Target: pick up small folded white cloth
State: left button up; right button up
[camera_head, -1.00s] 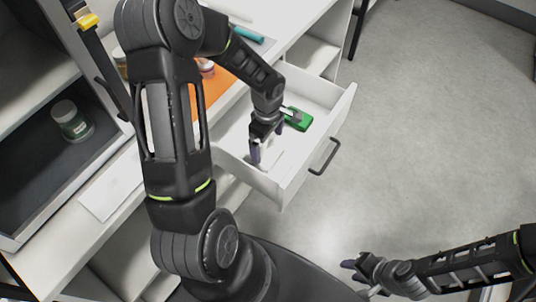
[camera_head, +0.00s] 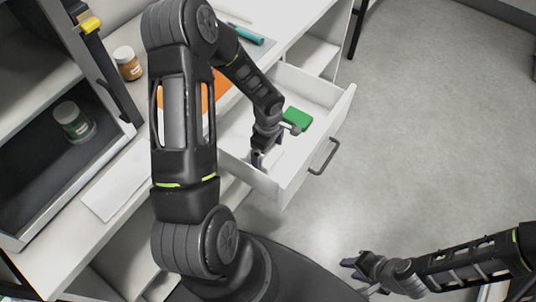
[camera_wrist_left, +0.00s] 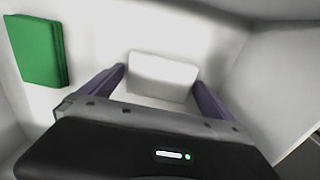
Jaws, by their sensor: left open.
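The small folded white cloth (camera_wrist_left: 162,76) lies on the white drawer floor, between and just beyond my left fingertips in the left wrist view. In the head view it is a pale patch, hard to tell from the drawer and partly hidden by the gripper. My left gripper (camera_wrist_left: 160,80) is open and empty, its purple fingers on either side of the cloth. In the head view the left gripper (camera_head: 262,158) points down inside the open drawer. My right gripper (camera_head: 350,268) is over the floor at lower right, and its fingers look apart and empty.
A green folded cloth (camera_head: 297,118) lies farther back in the drawer (camera_head: 283,187); it also shows in the left wrist view (camera_wrist_left: 38,50). The drawer walls are close around my left gripper. An orange-brown jar (camera_head: 127,63) and an orange mat (camera_head: 222,84) are on the table.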

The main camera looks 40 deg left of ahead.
aim_at(268, 154)
pick_arm(q)
jog(key=c, duration=1.2)
notch_tip(268, 154, up, 10)
jog(key=b, duration=0.1)
dwell(0.5)
